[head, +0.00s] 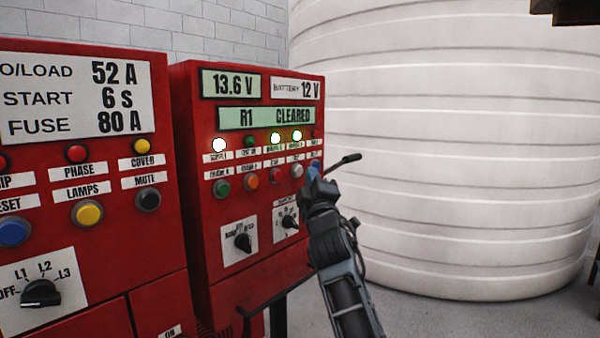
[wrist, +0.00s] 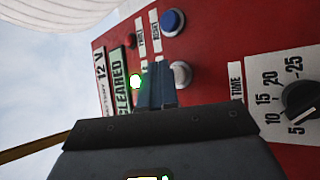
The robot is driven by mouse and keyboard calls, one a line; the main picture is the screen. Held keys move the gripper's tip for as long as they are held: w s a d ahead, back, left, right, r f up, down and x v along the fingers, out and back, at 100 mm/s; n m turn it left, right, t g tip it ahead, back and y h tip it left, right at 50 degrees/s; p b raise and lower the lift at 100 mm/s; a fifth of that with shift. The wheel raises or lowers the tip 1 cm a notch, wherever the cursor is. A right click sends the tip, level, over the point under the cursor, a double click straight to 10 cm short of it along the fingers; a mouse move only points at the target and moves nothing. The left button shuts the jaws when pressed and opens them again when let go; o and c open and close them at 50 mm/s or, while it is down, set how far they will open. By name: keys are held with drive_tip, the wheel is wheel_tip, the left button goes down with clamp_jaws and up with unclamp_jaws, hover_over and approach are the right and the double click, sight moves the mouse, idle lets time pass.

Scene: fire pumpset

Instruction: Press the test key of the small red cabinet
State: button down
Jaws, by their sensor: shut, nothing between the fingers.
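My gripper (head: 316,178) is shut and empty in front of the row's right end. In the wrist view its fingertips (wrist: 156,72) are beside the white key (wrist: 181,74), with the blue key (wrist: 173,22) beyond; contact is unclear.
Two rotary switches (head: 243,242) sit below the keys. The larger red cabinet (head: 160,225) with its own buttons is at the left. A big white ribbed tank (head: 440,140) fills the right side behind my arm. Grey floor (head: 450,315) shows at the lower right.

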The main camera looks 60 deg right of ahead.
drive_tip(key=shift+w, duration=0.1)
drive_tip(key=shift+w+d, duration=0.1)
drive_tip(key=shift+w, duration=0.2)
drive_tip(key=shift+w+d+b, duration=0.1)
drive_tip(key=shift+w+b, duration=0.3)
drive_tip(key=shift+w, duration=0.05)
idle(0.8)
drive_tip(key=shift+s, duration=0.1)
drive_tip(key=shift+s+a+p, duration=0.2)
drive_tip(key=shift+s+p, duration=0.35)
drive_tip(key=shift+s, duration=0.2)
drive_tip(key=s+p, duration=0.1)
drive_tip(key=s, duration=0.1)
drive_tip(key=s+a+p, duration=0.1)
drive_tip(key=s+p, duration=0.1)
drive_tip(key=s, duration=0.1)
idle(0.5)
